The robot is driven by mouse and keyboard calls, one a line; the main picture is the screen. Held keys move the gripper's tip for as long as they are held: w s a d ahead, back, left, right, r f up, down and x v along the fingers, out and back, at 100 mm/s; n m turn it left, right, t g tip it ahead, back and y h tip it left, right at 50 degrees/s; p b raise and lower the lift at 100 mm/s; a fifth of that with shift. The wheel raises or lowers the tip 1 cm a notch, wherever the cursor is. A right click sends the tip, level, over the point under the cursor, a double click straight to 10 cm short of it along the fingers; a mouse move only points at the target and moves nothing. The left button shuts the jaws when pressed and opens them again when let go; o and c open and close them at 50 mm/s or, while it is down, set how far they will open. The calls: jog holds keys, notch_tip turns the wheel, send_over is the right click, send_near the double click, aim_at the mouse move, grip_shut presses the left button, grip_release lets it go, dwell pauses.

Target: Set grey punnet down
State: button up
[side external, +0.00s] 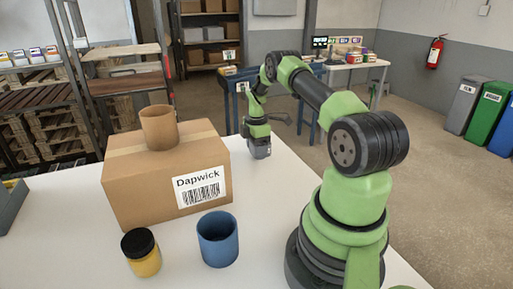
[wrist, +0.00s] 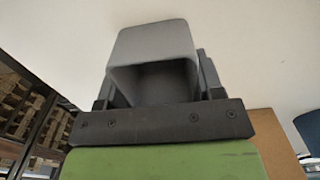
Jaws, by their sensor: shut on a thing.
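The grey punnet (wrist: 153,42) is an open-topped, squarish grey container with a dark inside, seen in the wrist view between my jaws. My gripper (wrist: 155,95) is shut on it. In the side view the grey punnet (side external: 260,150) is small, low at the end of my arm near the far edge of the white table (side external: 180,265), to the right of the cardboard box. I cannot tell whether its base touches the table. My fingertips are partly hidden by the punnet and bracket.
A cardboard box (side external: 140,190) labelled Dapwick carries a brown cup (side external: 158,128) on top. A grey-green bin (side external: 10,205) sits at the left edge. Bare table surrounds the punnet.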

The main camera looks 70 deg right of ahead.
jog(key=o, duration=0.9)
notch_tip(320, 180, up, 12)
jog(key=w+a+r+m+t, duration=0.1)
jog(key=a+r+m+t, duration=0.4)
jog(key=a+r, duration=1.4)
jog(key=s+a+m, duration=0.2)
jog(key=s+a, duration=0.2)
jog(key=a, duration=0.1)
jog(key=s+a+m+t+y, duration=0.1)
jog(key=s+a+m, duration=0.2)
jog(key=s+a, duration=0.2)
jog(key=s+a+m+t+y, duration=0.1)
jog(key=s+a+m, duration=0.2)
jog(key=s+a, duration=0.2)
jog(key=shift+s+a+f, duration=0.1)
jog(key=shift+s+a, duration=0.1)
jog(key=shift+a, duration=0.05)
